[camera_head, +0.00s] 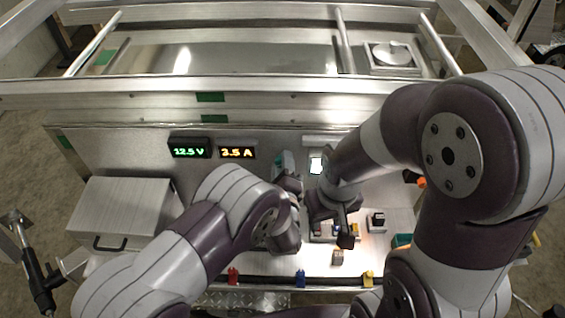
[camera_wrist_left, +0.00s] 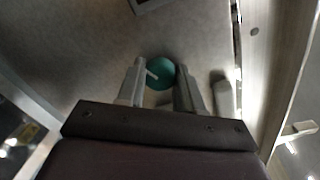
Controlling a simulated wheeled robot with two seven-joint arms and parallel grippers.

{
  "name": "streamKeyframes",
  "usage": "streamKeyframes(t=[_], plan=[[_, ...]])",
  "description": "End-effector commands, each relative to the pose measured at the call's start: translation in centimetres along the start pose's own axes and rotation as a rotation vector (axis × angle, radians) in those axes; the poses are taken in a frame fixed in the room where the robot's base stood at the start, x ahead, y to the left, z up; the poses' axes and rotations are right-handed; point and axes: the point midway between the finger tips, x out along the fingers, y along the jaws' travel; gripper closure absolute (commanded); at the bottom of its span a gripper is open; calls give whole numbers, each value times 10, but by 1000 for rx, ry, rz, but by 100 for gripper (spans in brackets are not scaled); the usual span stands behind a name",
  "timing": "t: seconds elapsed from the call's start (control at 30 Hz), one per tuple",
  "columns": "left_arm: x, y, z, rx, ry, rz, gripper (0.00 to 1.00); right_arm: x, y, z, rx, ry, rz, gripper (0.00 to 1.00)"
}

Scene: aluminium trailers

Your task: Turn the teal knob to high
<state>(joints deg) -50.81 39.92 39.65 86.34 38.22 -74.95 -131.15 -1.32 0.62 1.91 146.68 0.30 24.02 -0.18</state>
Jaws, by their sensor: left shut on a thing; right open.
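The teal knob (camera_wrist_left: 161,73) is round with a pale pointer line on its left part, on a grey panel in the left wrist view. My left gripper (camera_wrist_left: 160,84) has one finger on each side of it and is shut on it. In the head view my left gripper (camera_head: 288,184) is up against the upright panel, and the knob is mostly hidden there. Any marks around the knob cannot be read. My right gripper (camera_head: 346,238) is open, pointing down over the small parts on the bench, its fingertips partly hard to make out.
The panel carries a green 12.5 V display (camera_head: 190,151) and an amber 3.5 A display (camera_head: 237,153). A metal box (camera_head: 122,209) with a black handle stands at left. Red (camera_head: 233,277), blue (camera_head: 300,278) and yellow (camera_head: 368,279) pieces line the front edge. A black-topped block (camera_head: 377,221) sits right of my right gripper.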

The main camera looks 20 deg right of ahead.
Motion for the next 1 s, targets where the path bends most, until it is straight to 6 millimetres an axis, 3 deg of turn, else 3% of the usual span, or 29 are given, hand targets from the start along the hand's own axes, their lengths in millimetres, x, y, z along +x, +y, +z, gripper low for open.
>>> streamKeyframes(t=[0.53, 0.57, 0.63, 1.0], plan=[[-1, 2, -1, 28, 1, 5, 95, -1, 0, 0, 0, 0, 0, 57], [-1, 2, -1, 28, 1, 5, 61, -1, 0, 0, 0, 0, 0, 57], [-1, 2, -1, 27, 1, 4, 39, -1, 0, 0, 0, 0, 0, 57], [0, 1, 1, 25, -1, 2, 39, -2, 0, 0, 0, 0, 0, 57]])
